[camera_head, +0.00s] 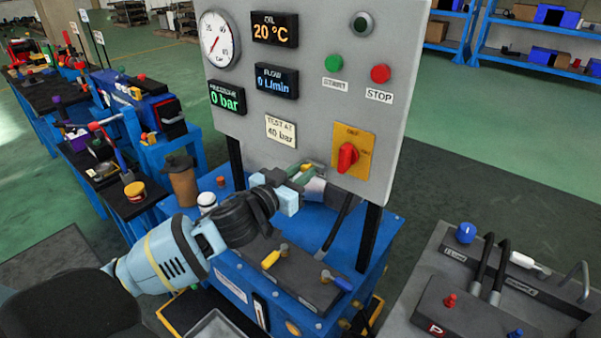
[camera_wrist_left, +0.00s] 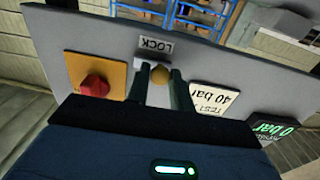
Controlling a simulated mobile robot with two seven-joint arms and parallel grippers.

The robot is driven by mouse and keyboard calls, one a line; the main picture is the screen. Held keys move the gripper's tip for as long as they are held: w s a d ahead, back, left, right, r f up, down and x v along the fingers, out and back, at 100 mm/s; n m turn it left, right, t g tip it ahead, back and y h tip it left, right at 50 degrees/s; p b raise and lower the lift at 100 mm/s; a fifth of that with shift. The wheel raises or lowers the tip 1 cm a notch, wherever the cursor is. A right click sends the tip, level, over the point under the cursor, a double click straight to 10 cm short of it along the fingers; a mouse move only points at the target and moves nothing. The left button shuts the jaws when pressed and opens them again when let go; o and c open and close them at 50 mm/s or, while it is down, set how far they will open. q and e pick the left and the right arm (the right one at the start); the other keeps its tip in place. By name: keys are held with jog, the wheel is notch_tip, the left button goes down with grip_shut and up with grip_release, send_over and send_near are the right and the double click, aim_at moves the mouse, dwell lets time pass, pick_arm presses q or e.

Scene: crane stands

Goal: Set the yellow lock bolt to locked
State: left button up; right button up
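The yellow lock bolt (camera_wrist_left: 160,75) is a small round knob on the grey panel, beside an upside-down LOCK label (camera_wrist_left: 157,47) in the wrist view. In the head view only a bit of the bolt (camera_head: 306,167) shows, at the panel's lower edge. My left gripper (camera_head: 302,175) is at the bolt. In the wrist view its two fingers (camera_wrist_left: 160,82) stand apart, one on each side of the knob. Whether they touch it is hard to tell. The bolt's shaft and position are hidden. My right gripper is not in view.
A red rotary switch on an orange plate (camera_head: 353,150) sits right of the bolt in the head view. A TEST AT 40 bar label (camera_head: 281,131) is left of it. Below are a blue bench (camera_head: 391,229) and a yellow-handled lever (camera_head: 270,260).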

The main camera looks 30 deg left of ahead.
aim_at(333, 170)
pick_arm(q)
grip_shut()
jog(key=shift+d, duration=0.15)
jog(key=d, duration=0.4)
jog(key=shift+s+p, duration=0.3)
jog(key=shift+p, duration=0.1)
jog(key=shift+d, duration=0.25)
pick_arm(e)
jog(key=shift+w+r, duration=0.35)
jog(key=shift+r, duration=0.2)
pick_arm(q)
jog(key=shift+d+f, duration=0.1)
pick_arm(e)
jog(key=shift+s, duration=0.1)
pick_arm(q)
jog(key=o, duration=0.5)
grip_release()
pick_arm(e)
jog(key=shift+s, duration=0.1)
